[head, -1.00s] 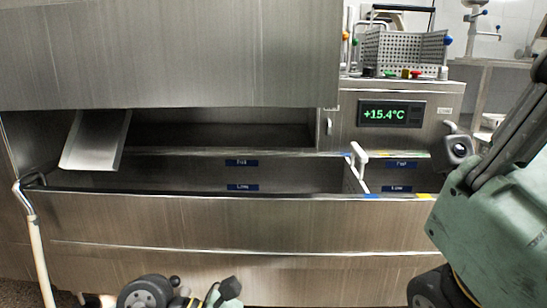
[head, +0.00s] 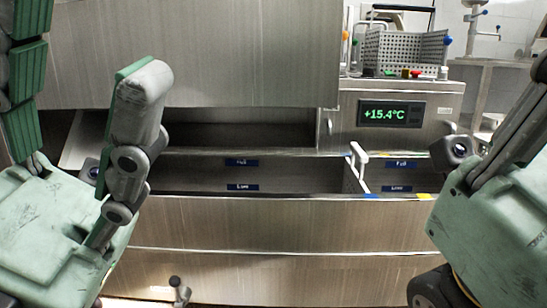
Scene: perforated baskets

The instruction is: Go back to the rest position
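My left gripper (head: 88,80) is raised at the left edge. Its green body is at the lower left, with one grey and green finger standing upright. A ridged green part, which looks like its other finger, runs up the edge and out of the picture. There is a wide empty gap between them. My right gripper (head: 505,140) is at the right edge, with its green body and dark grey linkage partly cut off. Its fingertips are out of view. I see nothing held in either gripper. The rest position itself is not marked.
A steel tank (head: 300,225) with a divider and blue labels spans the front. A perforated basket (head: 390,50) stands on the cabinet at the back right. A display (head: 391,114) reads +15.4°C. A steel chute (head: 72,150) is partly hidden behind my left gripper.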

